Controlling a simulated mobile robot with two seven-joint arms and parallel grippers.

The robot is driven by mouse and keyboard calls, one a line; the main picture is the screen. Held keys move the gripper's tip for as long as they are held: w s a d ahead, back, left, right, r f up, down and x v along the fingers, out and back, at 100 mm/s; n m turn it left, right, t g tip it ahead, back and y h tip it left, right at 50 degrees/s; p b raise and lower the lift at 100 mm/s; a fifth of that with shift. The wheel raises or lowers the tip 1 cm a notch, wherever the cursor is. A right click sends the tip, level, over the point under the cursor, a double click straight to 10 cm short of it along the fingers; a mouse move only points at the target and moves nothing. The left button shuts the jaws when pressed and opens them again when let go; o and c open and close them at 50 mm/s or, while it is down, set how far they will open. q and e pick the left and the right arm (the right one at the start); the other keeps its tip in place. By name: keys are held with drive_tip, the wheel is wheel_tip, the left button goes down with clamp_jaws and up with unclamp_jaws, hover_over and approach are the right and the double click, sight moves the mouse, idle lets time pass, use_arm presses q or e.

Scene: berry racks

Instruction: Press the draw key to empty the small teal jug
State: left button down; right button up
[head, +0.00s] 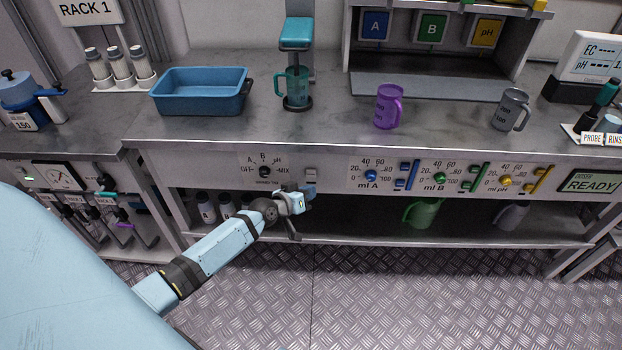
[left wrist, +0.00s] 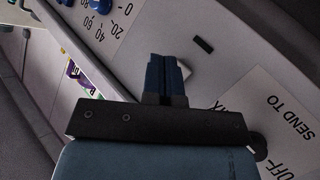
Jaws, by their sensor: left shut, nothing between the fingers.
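The small teal jug (head: 297,86) stands upright on a dark round base under the teal-topped stand (head: 296,34) on the bench. A small grey key (head: 310,175) sits on the bench's front panel, right of the selector dial; I take it as the draw key. My left gripper (head: 308,191) is shut and empty, just in front of and below this key. In the left wrist view the shut fingertips (left wrist: 166,70) point at the panel, beside a pale square edge that they partly hide. I cannot tell whether they touch it. My right gripper is out of view.
The selector dial (head: 265,172) is close left of my gripper. A blue tray (head: 201,92), a purple jug (head: 388,107) and a grey jug (head: 511,110) stand on the bench. The panel's dosing dials are to the right; a lower shelf (head: 350,228) holds bottles and jugs.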

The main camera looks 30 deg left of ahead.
sight(311, 173)
use_arm(q)
drive_tip(key=shift+w+a+b, duration=0.2)
drive_tip(key=shift+w+a, duration=0.15)
drive_tip(key=shift+w, duration=0.2)
drive_tip(key=shift+w+a+b, duration=0.2)
drive_tip(key=shift+w+a, duration=0.1)
drive_tip(key=shift+w, duration=0.25)
drive_tip(key=shift+w, duration=0.1)
idle(1.2)
drive_tip(key=shift+w+a, duration=0.2)
drive_tip(key=shift+w, duration=0.05)
drive_tip(key=shift+w+a+b, duration=0.25)
drive_tip(key=shift+w+b, duration=0.15)
drive_tip(key=shift+b, duration=0.1)
idle(0.6)
idle(0.3)
drive_tip(key=shift+s+d+p, duration=0.45)
drive_tip(key=shift+s+p, duration=0.1)
drive_tip(key=shift+s, duration=0.25)
drive_tip(key=shift+s, duration=0.1)
